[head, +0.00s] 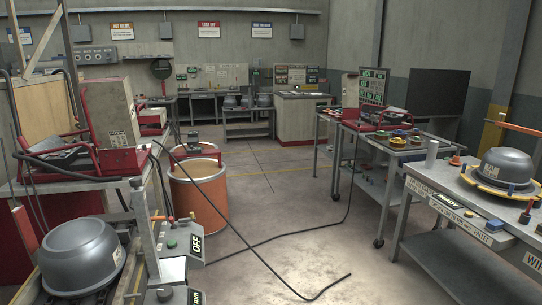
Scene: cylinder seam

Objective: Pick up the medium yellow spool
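A yellow round item (380,135), which looks like a spool, sits on the middle metal table (405,153) at the right. Other small round items lie beside it, one reddish-dark (397,142) and one greenish (416,140). They are small in the head view, so I cannot tell their sizes apart or be sure which is the medium yellow spool. My gripper is not in view.
A right bench (470,212) carries a grey domed vessel (508,166) on a yellow ring. Another vessel (80,257) stands front left near a control post. A black cable (262,255) crosses the otherwise open floor (290,215).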

